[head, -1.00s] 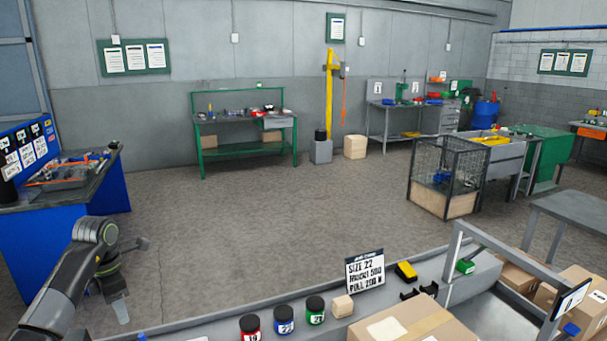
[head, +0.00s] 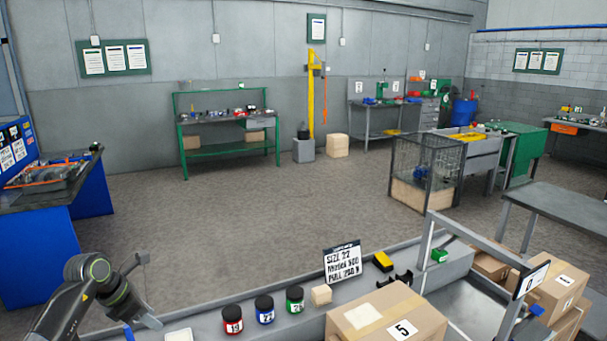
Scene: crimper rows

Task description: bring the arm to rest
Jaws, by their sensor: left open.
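My left arm (head: 62,308) comes in at the lower left and bends down beside the near bench. Its left gripper (head: 140,326) is at the bottom left, low by the bench's left end, and is open. I see nothing held between its fingers, though the lower part is cut by the frame edge. My right gripper is not in view.
The near bench holds red (head: 232,320), blue (head: 264,309) and green (head: 295,299) jars, a wooden block (head: 321,294), a sign (head: 342,261) and a carton (head: 385,318). A blue bench (head: 40,255) stands left. The middle floor (head: 230,220) is clear.

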